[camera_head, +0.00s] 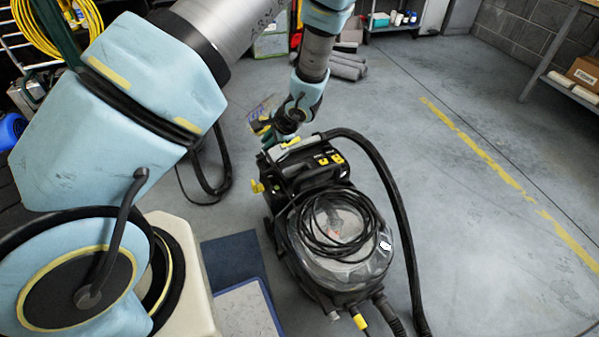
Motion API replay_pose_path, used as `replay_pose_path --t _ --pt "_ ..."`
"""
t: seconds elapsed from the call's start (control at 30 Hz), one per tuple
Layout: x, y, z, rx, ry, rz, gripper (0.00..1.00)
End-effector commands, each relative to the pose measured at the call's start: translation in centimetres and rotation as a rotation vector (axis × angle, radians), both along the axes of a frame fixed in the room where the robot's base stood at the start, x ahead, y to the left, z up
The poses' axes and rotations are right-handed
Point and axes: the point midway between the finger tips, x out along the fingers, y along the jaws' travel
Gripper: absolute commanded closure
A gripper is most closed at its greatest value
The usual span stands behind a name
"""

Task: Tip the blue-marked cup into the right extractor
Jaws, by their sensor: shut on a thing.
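One extractor (345,243) stands on the floor at the centre, black and yellow with a clear domed tank and a coiled black hose or cord on top. No second extractor shows, so I cannot compare left and right. My gripper (270,132) is at the far left end of this machine, near its handle. It is shut on a small clear thing with bluish marking, which looks like the blue-marked cup (261,110). The cup is tilted and partly hidden by my gripper. Its contents are too small to tell.
A thick black hose (390,185) arches along the extractor's right side. A dark blue mat (232,258) and a pale panel (246,311) lie at its left. Grey rolls (347,66) lie behind. The floor (480,230) at right is clear. A shelf (560,80) stands at far right.

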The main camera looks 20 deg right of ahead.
Motion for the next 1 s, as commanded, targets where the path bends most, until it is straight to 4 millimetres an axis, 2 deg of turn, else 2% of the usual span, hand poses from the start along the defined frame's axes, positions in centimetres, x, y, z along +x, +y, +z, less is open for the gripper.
replay_pose_path --t 1.0 --pt "0.3 0.34 -0.6 0.106 -0.088 0.003 1.0"
